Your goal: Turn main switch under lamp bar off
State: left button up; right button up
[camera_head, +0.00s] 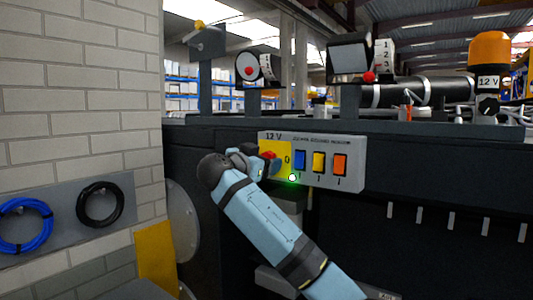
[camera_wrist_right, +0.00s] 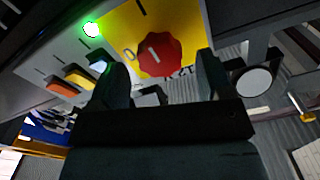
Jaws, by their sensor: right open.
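The main switch is a red rotary knob (camera_wrist_right: 160,55) on a yellow plate (camera_wrist_right: 113,28) of the grey "12 V" panel (camera_head: 350,165). The knob (camera_head: 268,155) is partly hidden in the head view. My left gripper is out of view.
Blue (camera_head: 300,160), yellow (camera_head: 319,162) and orange (camera_head: 340,165) rocker switches sit right of the knob. Lamps and an orange beacon (camera_head: 490,50) stand on the dark chassis above. A brick wall (camera_head: 80,90) with blue (camera_head: 25,226) and black hose coils (camera_head: 100,204) is left.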

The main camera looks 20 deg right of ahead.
jog(key=shift+x, duration=0.95)
jog(key=c, duration=0.9)
